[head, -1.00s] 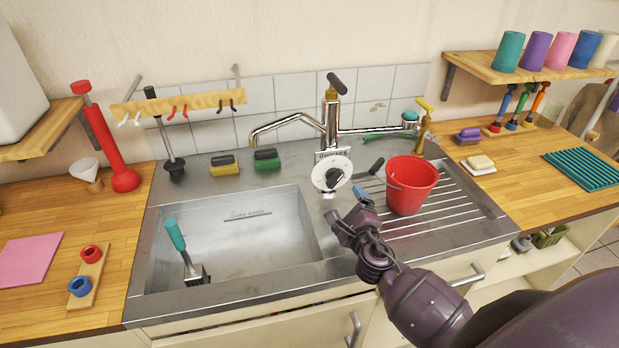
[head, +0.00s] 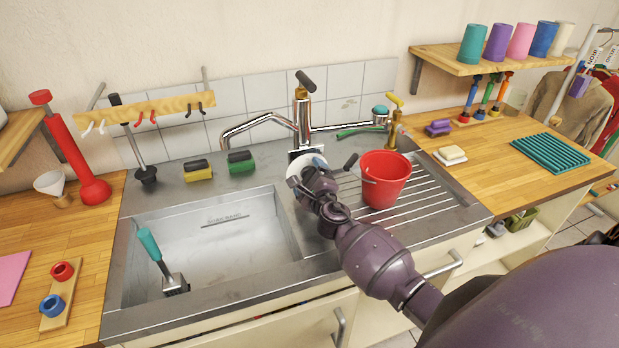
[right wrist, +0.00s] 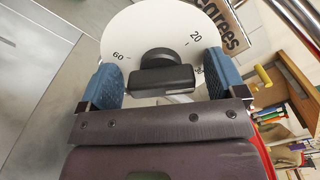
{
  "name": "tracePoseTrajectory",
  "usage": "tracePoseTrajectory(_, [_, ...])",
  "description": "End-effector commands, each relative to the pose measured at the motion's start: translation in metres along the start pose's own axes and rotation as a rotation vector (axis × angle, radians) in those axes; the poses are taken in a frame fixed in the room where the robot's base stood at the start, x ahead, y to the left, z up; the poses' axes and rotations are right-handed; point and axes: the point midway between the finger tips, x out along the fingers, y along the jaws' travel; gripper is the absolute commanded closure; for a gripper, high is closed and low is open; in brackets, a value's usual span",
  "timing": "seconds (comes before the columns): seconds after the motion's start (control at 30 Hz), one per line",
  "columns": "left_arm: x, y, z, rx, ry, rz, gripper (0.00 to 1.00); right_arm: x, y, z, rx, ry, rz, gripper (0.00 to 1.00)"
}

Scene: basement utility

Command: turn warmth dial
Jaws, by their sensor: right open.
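The warmth dial is a white disc with printed numbers such as 20 and 60; it fills the top of the right wrist view (right wrist: 145,30). A black knob (right wrist: 162,75) sits at its middle. My right gripper (right wrist: 162,85) is open, with one blue finger pad on each side of the knob; whether the pads touch it I cannot tell. In the head view, my right gripper (head: 317,172) is in front of the dial (head: 296,168) and hides most of it. My left gripper is not in view.
The tap (head: 302,110) rises just behind the dial. A red bucket (head: 385,180) stands close to the right of my gripper on the draining ribs. The sink basin (head: 215,235) holds a teal-handled brush (head: 150,243). Yellow and green sponges lie along the back.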

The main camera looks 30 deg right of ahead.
Motion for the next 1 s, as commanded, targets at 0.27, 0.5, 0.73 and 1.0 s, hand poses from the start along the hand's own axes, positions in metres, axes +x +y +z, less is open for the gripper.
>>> tracePoseTrajectory(0.27, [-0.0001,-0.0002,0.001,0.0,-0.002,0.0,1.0,0.0,-0.0002,0.0001,0.0,0.0,0.0,0.23])
tracePoseTrajectory(0.5, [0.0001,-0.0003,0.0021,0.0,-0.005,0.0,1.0,-0.0001,-0.0002,0.0,0.0,0.0,0.0,0.6])
tracePoseTrajectory(0.73, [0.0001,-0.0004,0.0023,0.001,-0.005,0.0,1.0,-0.0002,-0.0003,0.0,0.015,0.0,0.0,0.6])
tracePoseTrajectory(1.0, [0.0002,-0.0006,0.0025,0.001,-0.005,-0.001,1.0,-0.0002,-0.0011,-0.0004,0.137,0.0,-0.002,0.6])
